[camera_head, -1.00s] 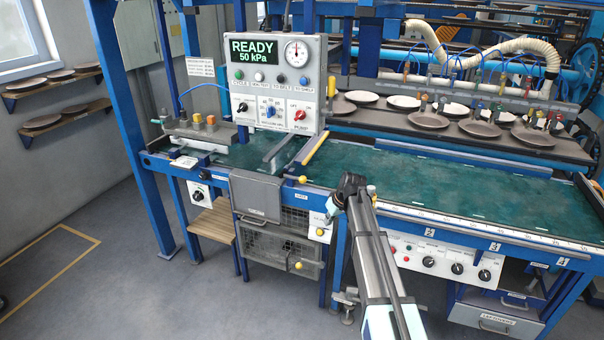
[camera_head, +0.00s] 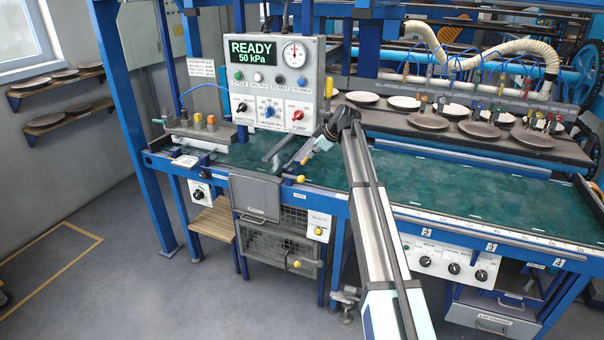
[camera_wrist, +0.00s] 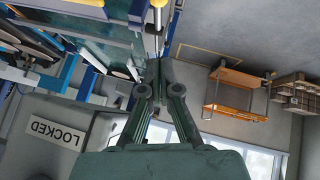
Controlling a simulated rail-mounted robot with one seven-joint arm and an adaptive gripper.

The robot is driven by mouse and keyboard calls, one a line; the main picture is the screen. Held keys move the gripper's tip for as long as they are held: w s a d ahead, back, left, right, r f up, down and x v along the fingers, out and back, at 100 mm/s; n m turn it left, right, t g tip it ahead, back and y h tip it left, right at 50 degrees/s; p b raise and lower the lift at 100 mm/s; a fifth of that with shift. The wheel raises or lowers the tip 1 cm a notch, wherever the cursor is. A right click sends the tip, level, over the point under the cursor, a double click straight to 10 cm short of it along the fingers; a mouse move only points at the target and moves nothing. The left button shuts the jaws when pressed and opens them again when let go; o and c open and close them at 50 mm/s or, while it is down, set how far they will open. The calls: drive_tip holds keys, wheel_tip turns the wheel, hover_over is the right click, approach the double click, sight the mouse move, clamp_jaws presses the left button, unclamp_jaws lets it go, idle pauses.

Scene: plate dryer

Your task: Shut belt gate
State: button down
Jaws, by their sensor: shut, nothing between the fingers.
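The belt gate seems to be the grey bar (camera_head: 279,150) lying across the green belt (camera_head: 440,190), below the control panel. I cannot tell for sure which part is the gate. A yellow knob (camera_head: 300,179) stands on the front rail near its end.
The control panel (camera_head: 275,85) reads READY, 50 kPa, and stands close behind my gripper. A rack of plates (camera_head: 455,125) is at the back right. A sign in the wrist view reads LOCKED (camera_wrist: 57,132). The belt's right part is clear.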

drive_tip(key=shift+f, duration=0.1)
drive_tip(key=p, duration=0.4)
hover_over(297, 178)
drive_tip(key=s+d, duration=0.2)
wheel_tip(297, 178, down, 10)
drive_tip(key=shift+w+f, duration=0.2)
drive_tip(key=shift+f, duration=0.55)
drive_tip(key=shift+a+f, duration=0.1)
drive_tip(key=shift+f, duration=0.05)
drive_tip(key=shift+s+f+b, duration=0.1)
drive_tip(key=shift+f+b, duration=0.05)
drive_tip(key=shift+b, duration=0.25)
